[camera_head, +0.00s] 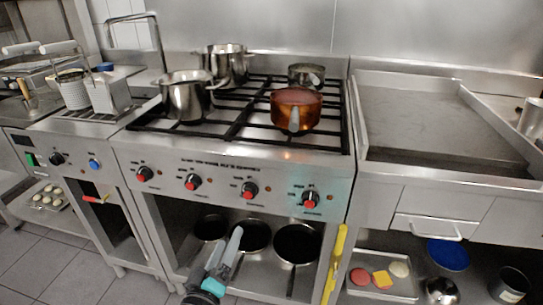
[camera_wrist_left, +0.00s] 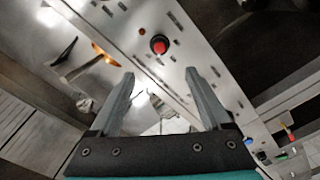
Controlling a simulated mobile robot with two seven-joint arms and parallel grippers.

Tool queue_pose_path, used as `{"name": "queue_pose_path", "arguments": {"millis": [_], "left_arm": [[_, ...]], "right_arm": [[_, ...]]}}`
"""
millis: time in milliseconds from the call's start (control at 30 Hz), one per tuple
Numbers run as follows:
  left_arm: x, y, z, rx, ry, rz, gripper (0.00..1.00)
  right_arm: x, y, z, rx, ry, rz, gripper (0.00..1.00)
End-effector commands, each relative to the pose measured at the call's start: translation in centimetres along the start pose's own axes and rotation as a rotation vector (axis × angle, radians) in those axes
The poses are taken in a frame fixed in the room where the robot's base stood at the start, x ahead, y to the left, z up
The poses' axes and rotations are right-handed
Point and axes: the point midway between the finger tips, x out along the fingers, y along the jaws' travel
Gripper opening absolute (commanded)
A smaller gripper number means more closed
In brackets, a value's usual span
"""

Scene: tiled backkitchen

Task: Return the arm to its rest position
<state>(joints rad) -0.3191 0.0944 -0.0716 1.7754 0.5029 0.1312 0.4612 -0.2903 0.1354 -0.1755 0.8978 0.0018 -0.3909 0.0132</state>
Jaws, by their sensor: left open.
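My left gripper (camera_head: 236,236) shows low in the head view, in front of the open shelf under the stove. Its grey fingers point up, below the row of red stove knobs. In the left wrist view the left gripper (camera_wrist_left: 160,84) has its two fingers spread apart with nothing between them. A red knob (camera_wrist_left: 160,44) on a metal panel shows beyond the fingertips. My right gripper is in neither view.
The stove (camera_head: 240,165) holds steel pots (camera_head: 187,100) and a copper-coloured pot (camera_head: 296,108). Dark pans (camera_head: 297,244) sit on the shelf below. A yellow strip (camera_head: 335,265) stands right of my gripper. A tray with food pieces (camera_head: 380,277) lies lower right. Tiled floor (camera_head: 60,265) is open at left.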

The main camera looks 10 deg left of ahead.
Motion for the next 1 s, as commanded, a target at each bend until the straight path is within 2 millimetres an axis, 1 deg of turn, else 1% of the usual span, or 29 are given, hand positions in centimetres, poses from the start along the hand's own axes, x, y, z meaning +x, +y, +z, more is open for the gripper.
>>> {"name": "queue_pose_path", "arguments": {"millis": [67, 167, 267, 300, 367, 400, 467, 500, 567, 600, 667, 700, 767, 800, 900, 1000], "left_arm": [[-0.1, -0.6, 0.6, 0.014, -0.017, -0.015, 0.81], [-0.5, -3.0, 2.8, 0.073, -0.079, -0.066, 0.81], [-1.9, -7.1, 6.4, 0.177, -0.194, -0.152, 0.81], [-2.8, -9.1, 8.1, 0.228, -0.253, -0.191, 0.81], [-4.5, -12.1, 10.6, 0.306, -0.346, -0.246, 0.81], [-5.9, -14.1, 12.1, 0.357, -0.411, -0.281, 0.81], [-8.2, -16.9, 14.2, 0.433, -0.509, -0.329, 0.81], [-9.9, -18.8, 15.4, 0.483, -0.575, -0.359, 0.81], [-12.8, -21.4, 17.0, 0.556, -0.68, -0.401, 0.81], [-14.9, -23.1, 18.0, 0.604, -0.752, -0.427, 0.81], [-18.2, -25.5, 19.1, 0.673, -0.859, -0.46, 0.81], [-20.4, -26.9, 19.6, 0.716, -0.93, -0.48, 0.81], [-23.7, -28.7, 20.2, 0.773, -1.03, -0.505, 0.81], [-25.6, -29.7, 20.4, 0.807, -1.09, -0.516, 0.81], [-29.6, -31.4, 20.6, 0.871, -1.214, -0.537, 0.81], [-32.2, -32.4, 20.6, 0.909, -1.291, -0.548, 0.81]], "right_arm": [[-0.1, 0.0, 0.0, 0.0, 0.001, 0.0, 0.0], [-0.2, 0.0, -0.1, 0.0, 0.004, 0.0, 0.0], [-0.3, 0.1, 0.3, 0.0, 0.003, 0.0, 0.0], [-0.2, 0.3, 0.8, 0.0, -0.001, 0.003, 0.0], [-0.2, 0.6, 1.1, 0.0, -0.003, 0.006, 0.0], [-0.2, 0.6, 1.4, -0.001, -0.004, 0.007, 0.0], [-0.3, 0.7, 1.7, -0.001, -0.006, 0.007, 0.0], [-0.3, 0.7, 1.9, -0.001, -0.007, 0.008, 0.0], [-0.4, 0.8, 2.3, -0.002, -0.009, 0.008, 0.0], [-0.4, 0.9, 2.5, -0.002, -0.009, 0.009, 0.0], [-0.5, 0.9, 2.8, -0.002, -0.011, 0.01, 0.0], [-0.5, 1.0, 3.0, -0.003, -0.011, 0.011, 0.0], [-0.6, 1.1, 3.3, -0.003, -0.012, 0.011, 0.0], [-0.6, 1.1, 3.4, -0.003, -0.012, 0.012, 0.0], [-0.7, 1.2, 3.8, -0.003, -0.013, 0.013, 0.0], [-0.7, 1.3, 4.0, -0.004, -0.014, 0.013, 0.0]]}}
